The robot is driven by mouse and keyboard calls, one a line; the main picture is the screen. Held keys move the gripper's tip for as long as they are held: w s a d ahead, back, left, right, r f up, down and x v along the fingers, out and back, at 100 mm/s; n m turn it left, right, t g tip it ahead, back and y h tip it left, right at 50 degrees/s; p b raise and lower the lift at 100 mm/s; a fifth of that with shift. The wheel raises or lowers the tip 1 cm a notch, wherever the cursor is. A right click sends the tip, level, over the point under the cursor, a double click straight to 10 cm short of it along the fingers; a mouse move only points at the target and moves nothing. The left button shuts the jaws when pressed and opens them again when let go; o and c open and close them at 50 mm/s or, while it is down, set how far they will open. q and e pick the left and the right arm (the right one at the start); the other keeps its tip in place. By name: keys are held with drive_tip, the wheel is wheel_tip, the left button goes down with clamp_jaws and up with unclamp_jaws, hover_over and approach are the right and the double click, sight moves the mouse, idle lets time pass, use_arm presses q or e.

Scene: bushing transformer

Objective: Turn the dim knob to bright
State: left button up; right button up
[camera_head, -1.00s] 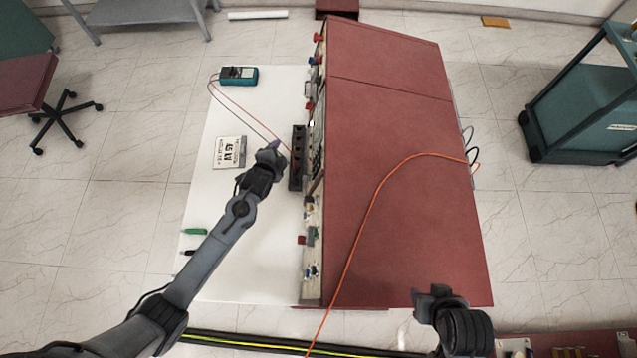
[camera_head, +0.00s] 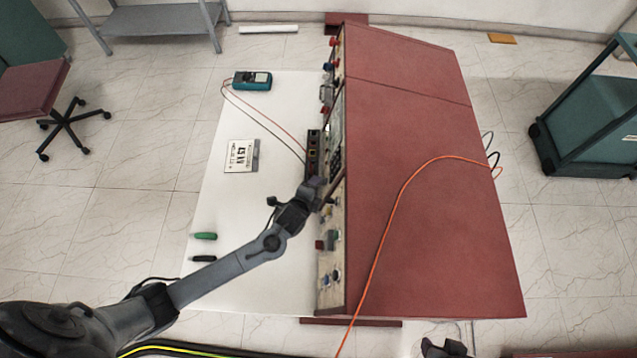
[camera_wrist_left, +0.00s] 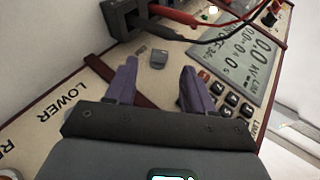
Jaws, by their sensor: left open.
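The red cabinet's front panel (camera_wrist_left: 75,90) fills much of the left wrist view. A small grey knob (camera_wrist_left: 158,57) sits on it beyond and between my left fingertips; its label is not readable, so I cannot tell if it is the dim knob. My left gripper (camera_wrist_left: 158,76) is open, with its two purple fingers apart and empty. In the head view my left gripper (camera_head: 322,187) is close to the panel edge, just in front of the black terminal box. Part of my right gripper (camera_head: 445,348) shows at the bottom edge; its fingers are not clear.
A black terminal box (camera_wrist_left: 120,18) with red and black leads stands beyond the knob. A display (camera_wrist_left: 247,55) and keypad (camera_wrist_left: 232,100) are to the right. The red cabinet (camera_head: 425,190) has an orange cable (camera_head: 385,225) over it. The white table (camera_head: 215,185) is mostly clear.

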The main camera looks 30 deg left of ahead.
sight(323, 181)
use_arm(q)
drive_tip(key=shift+b+x, duration=0.45)
drive_tip(key=shift+x, duration=2.3)
drive_tip(key=shift+c, duration=0.4)
drive_tip(key=shift+f, duration=0.1)
clamp_jaws()
